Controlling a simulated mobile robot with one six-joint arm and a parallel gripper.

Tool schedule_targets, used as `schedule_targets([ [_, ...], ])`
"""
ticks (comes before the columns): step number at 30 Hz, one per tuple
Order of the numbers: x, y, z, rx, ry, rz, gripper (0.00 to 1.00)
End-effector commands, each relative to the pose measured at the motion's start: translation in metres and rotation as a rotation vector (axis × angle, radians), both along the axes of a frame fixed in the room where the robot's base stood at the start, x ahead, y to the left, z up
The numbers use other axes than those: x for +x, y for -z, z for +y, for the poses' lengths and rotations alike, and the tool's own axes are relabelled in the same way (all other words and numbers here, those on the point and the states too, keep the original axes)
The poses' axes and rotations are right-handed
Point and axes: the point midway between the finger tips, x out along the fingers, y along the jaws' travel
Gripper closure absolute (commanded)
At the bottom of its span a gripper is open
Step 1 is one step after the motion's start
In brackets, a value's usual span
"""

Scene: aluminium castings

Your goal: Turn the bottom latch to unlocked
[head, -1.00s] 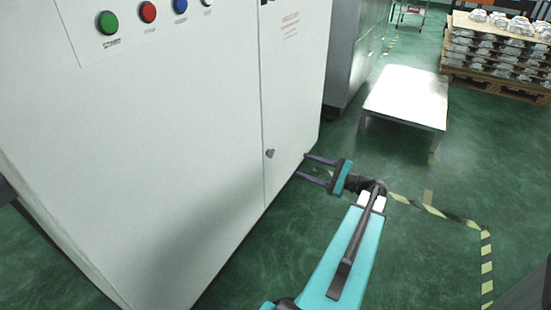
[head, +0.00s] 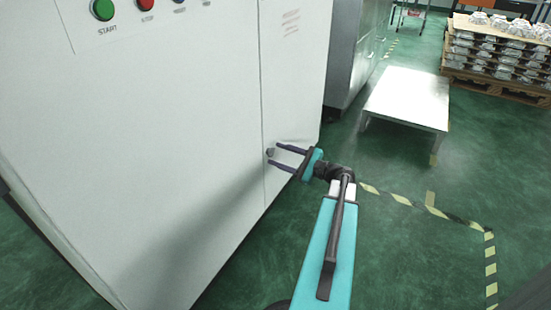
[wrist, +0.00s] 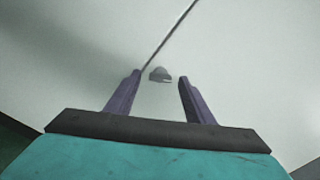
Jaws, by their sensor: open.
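The bottom latch (head: 270,152) is a small grey knob low on the white cabinet (head: 190,130), beside the door seam. In the wrist view the latch (wrist: 160,74) shows ahead of the fingers, between their lines, just right of the seam. My gripper (head: 273,155) has two dark purple fingers, spread apart and pointing at the cabinet face. The latch's exact turn angle is too small to tell.
Several buttons, including a green one (head: 102,9) and a red one (head: 145,4), sit high on the cabinet. A low white table (head: 407,97) stands to the right. A pallet of castings (head: 500,50) is at the back right.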

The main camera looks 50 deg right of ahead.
Motion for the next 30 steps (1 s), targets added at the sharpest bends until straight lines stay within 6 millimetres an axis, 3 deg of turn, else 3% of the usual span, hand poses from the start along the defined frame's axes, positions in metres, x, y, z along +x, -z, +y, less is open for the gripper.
schedule_targets([
  [6, 0.011, 0.000, 0.003, 0.000, 0.000, 0.000, 0.52],
  [15, 0.011, 0.000, 0.003, 0.000, 0.001, 0.000, 0.52],
  [22, 0.011, 0.000, 0.002, 0.000, 0.001, 0.000, 0.90],
  [23, 0.011, 0.000, 0.002, 0.000, 0.001, 0.000, 0.93],
  [24, 0.009, -0.001, 0.020, 0.000, 0.001, 0.001, 0.92],
  [30, 0.010, 0.002, 0.006, -0.013, -0.006, 0.001, 0.92],
])
